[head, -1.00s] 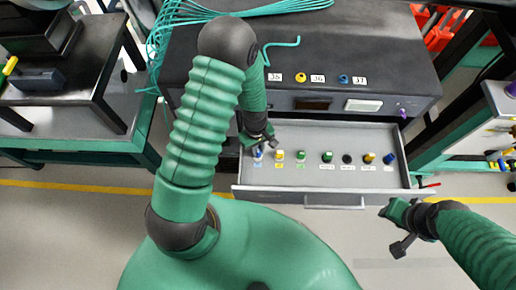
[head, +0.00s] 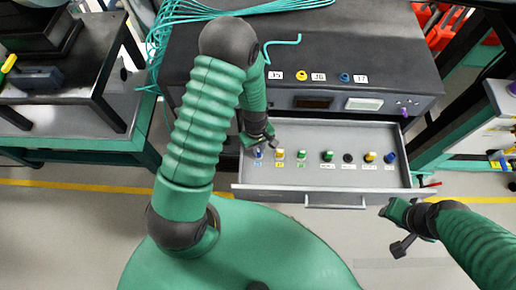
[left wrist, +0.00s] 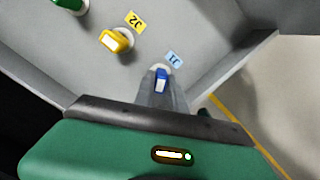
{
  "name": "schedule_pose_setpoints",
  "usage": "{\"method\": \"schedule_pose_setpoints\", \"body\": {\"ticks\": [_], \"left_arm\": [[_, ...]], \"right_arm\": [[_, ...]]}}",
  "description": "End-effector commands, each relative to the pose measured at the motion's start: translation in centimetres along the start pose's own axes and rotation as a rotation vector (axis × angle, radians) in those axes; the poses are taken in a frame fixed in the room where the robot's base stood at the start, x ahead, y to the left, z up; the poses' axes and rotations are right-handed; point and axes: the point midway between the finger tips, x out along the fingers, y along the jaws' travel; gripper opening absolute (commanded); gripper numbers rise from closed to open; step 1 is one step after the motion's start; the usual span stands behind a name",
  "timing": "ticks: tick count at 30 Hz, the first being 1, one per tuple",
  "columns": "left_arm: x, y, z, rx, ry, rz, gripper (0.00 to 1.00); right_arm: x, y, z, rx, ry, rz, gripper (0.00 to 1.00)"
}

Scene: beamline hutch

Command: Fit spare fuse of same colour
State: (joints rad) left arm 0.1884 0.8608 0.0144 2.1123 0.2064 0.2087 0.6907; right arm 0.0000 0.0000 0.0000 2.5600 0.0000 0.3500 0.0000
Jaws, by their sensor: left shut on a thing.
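My left gripper (head: 261,147) is over the left end of the open grey drawer (head: 320,178), shut on a blue fuse (head: 258,153). The left wrist view shows this blue fuse (left wrist: 161,82) between the fingers, at the blue J1 label. A yellow fuse (head: 280,154) stands beside it at J2, then a green fuse (head: 301,155). Further right are another green fuse (head: 327,156), a round black piece (head: 347,158), a yellow fuse (head: 371,157) and a blue fuse (head: 390,158). My right gripper (head: 393,226) hangs right of the drawer, its jaw state unclear.
The dark cabinet top (head: 370,45) above the drawer carries a yellow piece (head: 301,76) and a blue piece (head: 344,77) beside white labels. Teal cables (head: 175,40) lie at its left. A purple piece (head: 404,112) is on its front. A bench stands at the left.

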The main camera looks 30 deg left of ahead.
Motion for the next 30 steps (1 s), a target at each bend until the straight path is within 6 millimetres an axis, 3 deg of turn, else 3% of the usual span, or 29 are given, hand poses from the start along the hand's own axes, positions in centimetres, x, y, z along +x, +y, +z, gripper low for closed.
{"method": "schedule_pose_setpoints", "body": {"ticks": [7,8,13,23,26,30], "left_arm": [[0.1,0.0,0.0,0.0,0.0,0.0,0.0],[0.1,0.0,0.0,0.0,0.0,0.0,0.18],[0.1,0.0,0.0,0.0,0.0,0.0,0.4],[-0.2,0.0,0.0,0.0,0.001,0.001,0.41],[-1.4,0.1,-0.1,0.001,0.002,0.002,0.41],[-5.0,0.2,-0.1,0.001,0.004,0.005,0.41]], "right_arm": [[0.0,0.0,0.0,0.0,0.0,0.0,0.36],[0.0,0.0,0.0,0.0,0.0,0.0,0.36],[0.0,0.0,0.0,0.0,0.0,0.0,0.36],[-0.1,0.0,0.0,0.0,0.0,0.0,0.36],[-0.4,0.0,-0.1,0.0,0.0,0.0,0.36],[-1.3,0.0,-0.3,0.0,0.0,0.0,0.36]]}}
